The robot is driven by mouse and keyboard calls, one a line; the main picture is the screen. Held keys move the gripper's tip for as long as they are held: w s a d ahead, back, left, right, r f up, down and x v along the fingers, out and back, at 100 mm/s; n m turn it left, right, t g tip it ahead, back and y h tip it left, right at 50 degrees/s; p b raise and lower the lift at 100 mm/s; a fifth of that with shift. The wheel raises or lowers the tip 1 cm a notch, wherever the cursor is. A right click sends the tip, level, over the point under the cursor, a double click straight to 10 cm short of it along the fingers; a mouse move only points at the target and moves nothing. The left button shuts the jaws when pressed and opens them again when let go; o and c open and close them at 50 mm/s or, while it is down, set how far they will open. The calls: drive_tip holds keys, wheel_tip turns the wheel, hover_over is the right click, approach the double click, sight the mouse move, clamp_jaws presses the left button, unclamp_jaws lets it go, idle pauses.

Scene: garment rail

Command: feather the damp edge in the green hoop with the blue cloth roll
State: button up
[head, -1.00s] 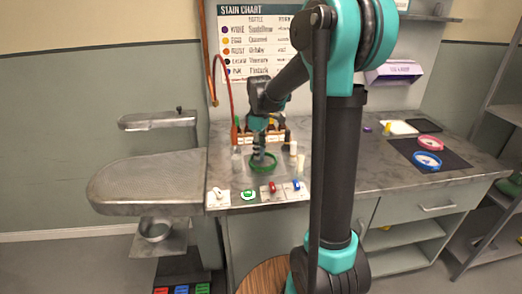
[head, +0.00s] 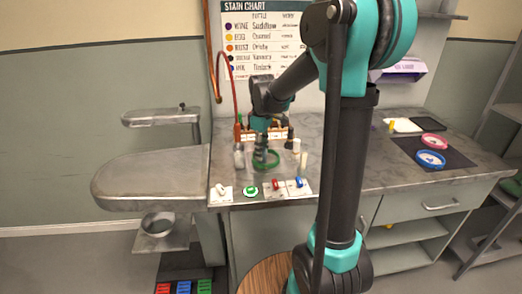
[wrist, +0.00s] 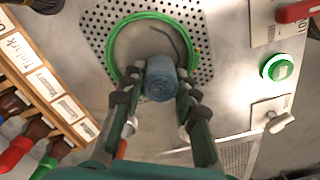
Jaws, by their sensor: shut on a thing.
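The green hoop (wrist: 110,42) lies on a perforated plate (wrist: 207,72) set in the counter; cloth and a dark curved mark show inside it in the wrist view. It also shows in the head view (head: 276,163). My gripper (wrist: 158,88) is shut on the blue cloth roll (wrist: 160,77), which sits between the two fingertips. The roll is over the near part of the hoop. I cannot tell whether it touches the fabric. In the head view, my gripper (head: 261,157) points down at the hoop and hides part of it.
A wooden rack (wrist: 45,75) of labelled bottles stands close by. A green button (wrist: 278,67), a red switch (wrist: 300,11) and a white switch (wrist: 280,122) line the counter's front. Blue (head: 431,159) and red (head: 433,140) hoops lie on a dark mat at the right.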

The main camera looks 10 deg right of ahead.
drive_tip(key=shift+s+d, duration=0.2)
drive_tip(key=shift+s, duration=0.1)
drive_tip(key=shift+s+d, duration=0.3)
drive_tip(key=shift+d, duration=0.1)
drive_tip(key=shift+w+d, duration=0.1)
drive_tip(key=shift+d, duration=0.45)
drive_tip(key=shift+d, duration=0.1)
drive_tip(key=shift+w+d, duration=0.35)
drive_tip(key=shift+d, duration=0.05)
drive_tip(key=shift+w, duration=0.1)
drive_tip(key=shift+w+d, duration=0.1)
drive_tip(key=shift+w, duration=0.35)
